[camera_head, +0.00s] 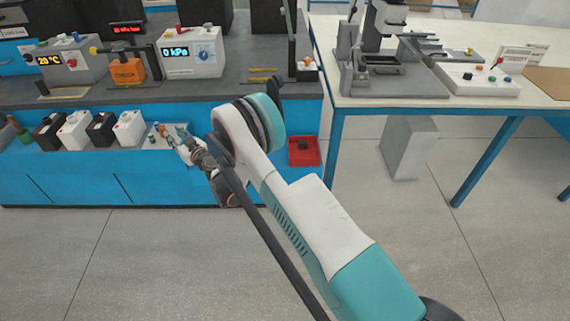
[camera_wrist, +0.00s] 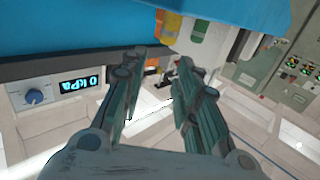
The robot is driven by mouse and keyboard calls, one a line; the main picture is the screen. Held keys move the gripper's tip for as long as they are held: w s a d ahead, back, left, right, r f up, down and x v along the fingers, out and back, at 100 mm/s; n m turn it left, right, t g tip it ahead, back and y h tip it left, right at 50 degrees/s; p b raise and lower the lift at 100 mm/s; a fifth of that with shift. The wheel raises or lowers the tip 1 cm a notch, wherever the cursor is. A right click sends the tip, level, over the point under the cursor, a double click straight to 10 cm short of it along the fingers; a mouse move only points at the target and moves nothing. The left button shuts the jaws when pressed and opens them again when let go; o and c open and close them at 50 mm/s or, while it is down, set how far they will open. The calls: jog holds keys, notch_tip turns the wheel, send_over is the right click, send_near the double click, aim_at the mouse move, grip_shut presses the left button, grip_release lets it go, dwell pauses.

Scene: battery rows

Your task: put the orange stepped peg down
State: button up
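My gripper (camera_head: 182,140) is at the blue bench's lower shelf, beside a small light tray (camera_head: 151,142) with small coloured pieces on it. An orange piece (camera_head: 162,130) shows there, but it is too small to tell whether it is the stepped peg. In the wrist view my gripper (camera_wrist: 161,58) has its two green fingers well apart. An orange patch (camera_wrist: 152,62) shows between the fingertips, near the left one. I cannot tell whether it is the peg or something behind. I see nothing clearly clasped.
Black and white battery-like boxes (camera_head: 74,130) stand in a row left of the tray. A red bin (camera_head: 304,151) is to the right of my gripper. Above, the dark worktop (camera_head: 225,88) holds a 0 kPa instrument (camera_head: 192,54) and an orange device (camera_head: 127,71).

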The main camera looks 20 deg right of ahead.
jog(key=s+d+r+g, duration=0.25)
jog(key=s+r, duration=0.25)
jog(key=r, duration=0.8)
jog(key=s+d+r+g, duration=0.1)
jog(key=s+d+r, duration=0.3)
jog(key=r, duration=0.8)
jog(key=s+d+r+m+g+h, duration=0.1)
jog(key=s+d, duration=0.4)
jog(key=s, duration=0.8)
jog(key=s+d+r+m+g+h, duration=0.1)
jog(key=s+d+r, duration=0.3)
jog(key=s, duration=0.9)
jog(key=shift+s+d+r+g+h, duration=0.2)
jog(key=shift+s+d+g+h, duration=0.05)
jog(key=shift+d+g+h, duration=0.5)
jog(key=shift+o, duration=1.2)
jog(key=s+d+f+m+h, duration=0.1)
jog(key=s+d+f, duration=0.1)
jog(key=s, duration=0.4)
jog(key=s+d+f+m+g+h, duration=0.1)
jog(key=s+d+f+h, duration=0.1)
jog(key=s+d, duration=0.2)
jog(key=s+d+f+m+g+h, duration=0.1)
jog(key=s+d+f, duration=0.1)
jog(key=s, duration=0.7)
jog(key=shift+d+f, duration=0.25)
jog(key=shift+d, duration=0.6)
jog(key=shift+w, duration=0.1)
jog(key=shift+c, duration=0.7)
jog(key=shift+a, duration=0.1)
